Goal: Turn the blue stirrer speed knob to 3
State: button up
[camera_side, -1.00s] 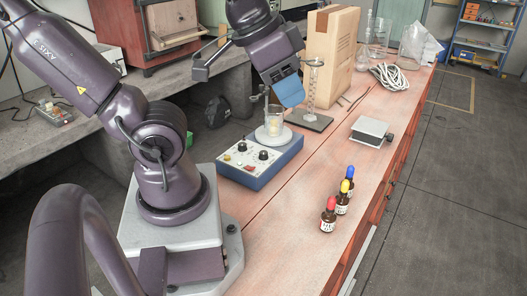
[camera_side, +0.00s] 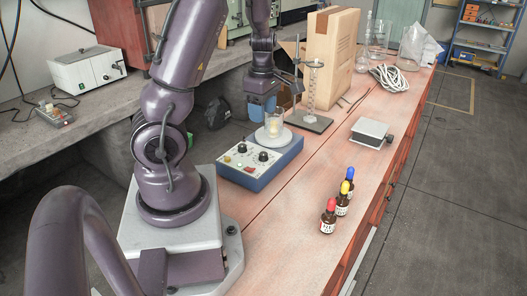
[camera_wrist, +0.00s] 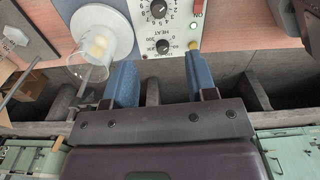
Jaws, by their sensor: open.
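The blue stirrer (camera_side: 260,178) stands on the bench with a pale front panel and two black knobs. The numbered knob (camera_wrist: 159,8), cut by the top edge of the wrist view, appears to be the right-hand knob (camera_side: 263,156) in the side view. The smaller knob (camera_wrist: 163,46) below it is marked HEAT. My gripper (camera_wrist: 160,62) is open and empty, its blue fingers spread below the HEAT knob in the picture. In the side view my gripper (camera_side: 263,106) hangs above and behind the stirrer, its tips partly hidden by the beaker.
A glass beaker (camera_side: 274,127) with yellowish contents stands on the stirrer's round white plate (camera_wrist: 118,38). A stand with a glass column (camera_side: 313,85) and a cardboard box (camera_side: 333,50) are behind. Dropper bottles (camera_side: 328,217) stand in front.

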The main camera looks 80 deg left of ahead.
aim_at(263, 154)
jog(key=shift+n, duration=0.6)
notch_tip(263, 154, down, 13)
jog(key=shift+w, duration=0.1)
jog(key=shift+c, duration=0.5)
jog(key=c, duration=0.8)
jog(key=shift+c, duration=0.2)
